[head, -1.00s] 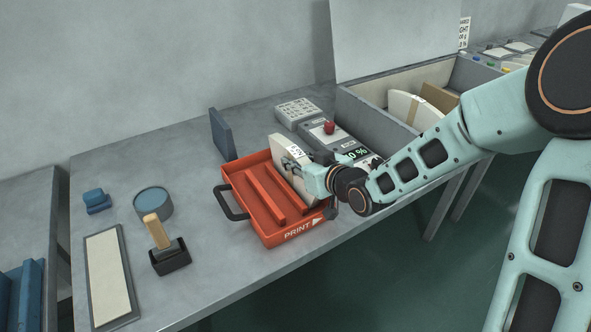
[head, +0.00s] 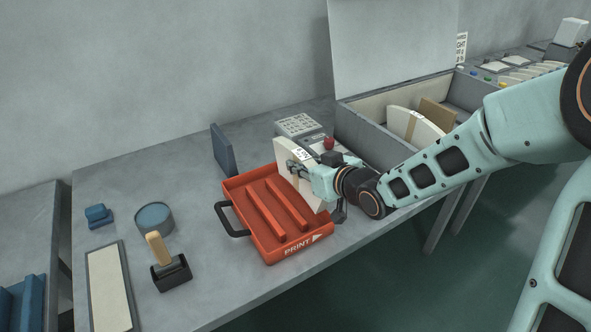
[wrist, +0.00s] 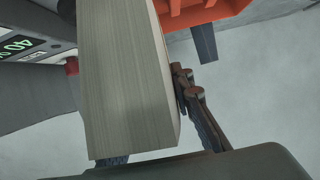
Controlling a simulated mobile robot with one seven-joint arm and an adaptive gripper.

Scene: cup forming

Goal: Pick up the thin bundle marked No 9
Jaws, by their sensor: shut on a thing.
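A thin cream bundle (head: 287,151) with a small white label on its top edge is upright in my gripper (head: 298,168); the label's mark is too small to read surely. My gripper is shut on the bundle, with fingers on its sides. In the wrist view the bundle (wrist: 122,80) fills the middle, and a dark jointed finger (wrist: 200,110) lies along its right side. The bundle is over the right side of the red tray (head: 262,240) marked PRINT. I cannot tell whether its lower edge is fully clear of the tray.
A device with a red knob (head: 328,143) and a keypad (head: 296,124) stand behind the bundle. A grey open box (head: 372,140) holding a banded bundle (head: 413,130) is to the right. A blue upright block (head: 223,150) stands behind the tray.

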